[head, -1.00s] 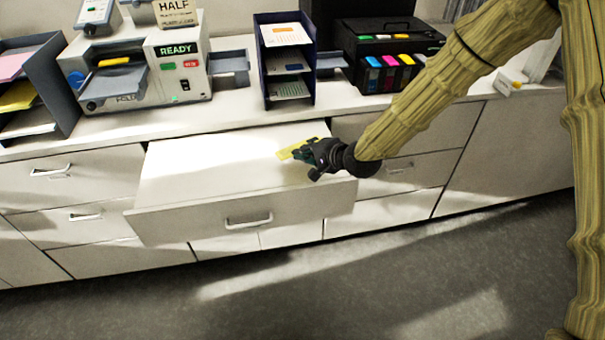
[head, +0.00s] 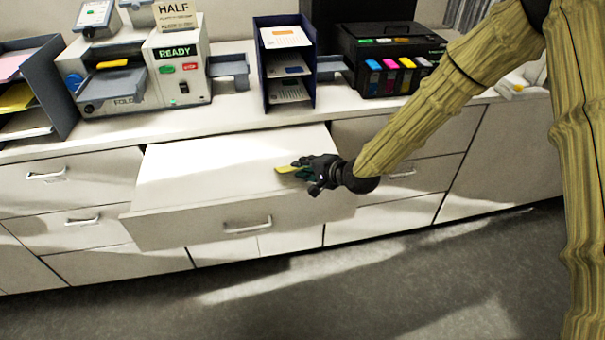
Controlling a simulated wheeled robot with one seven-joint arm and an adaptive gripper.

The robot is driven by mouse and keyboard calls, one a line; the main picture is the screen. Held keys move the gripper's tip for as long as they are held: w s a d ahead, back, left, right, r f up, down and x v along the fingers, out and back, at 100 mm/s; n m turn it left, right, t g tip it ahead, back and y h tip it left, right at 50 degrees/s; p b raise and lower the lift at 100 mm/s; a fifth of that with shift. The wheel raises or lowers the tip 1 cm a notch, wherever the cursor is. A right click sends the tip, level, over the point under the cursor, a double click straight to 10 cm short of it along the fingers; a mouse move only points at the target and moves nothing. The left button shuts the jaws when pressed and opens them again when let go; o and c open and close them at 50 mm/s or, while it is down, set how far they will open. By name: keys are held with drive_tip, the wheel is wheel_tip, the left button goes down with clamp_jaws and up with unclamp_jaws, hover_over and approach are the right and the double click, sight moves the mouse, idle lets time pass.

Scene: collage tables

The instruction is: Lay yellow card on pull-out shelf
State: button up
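The yellow card (head: 286,169) shows as a small strip at the tip of my gripper (head: 298,168). My gripper appears shut on its right part, and the fingers hide the rest of it. The pull-out shelf (head: 205,172) is drawn out from the counter, with a flat white top and a metal handle on its front. The card and my gripper are over the right part of the shelf. I cannot tell whether the card touches the shelf surface.
On the counter stand a folding machine (head: 178,75) with a READY display, a dark blue tray rack (head: 285,65) and a black printer (head: 392,55) with coloured cartridges. A paper sorter (head: 38,85) is at far left. The shelf's left and middle are clear.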

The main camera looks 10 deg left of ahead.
drive_tip(key=shift+p+v, duration=0.4)
drive_tip(key=shift+v, duration=0.45)
drive_tip(key=p+v, duration=0.2)
drive_tip(key=v, duration=0.4)
drive_tip(key=shift+s+d+r, duration=0.1)
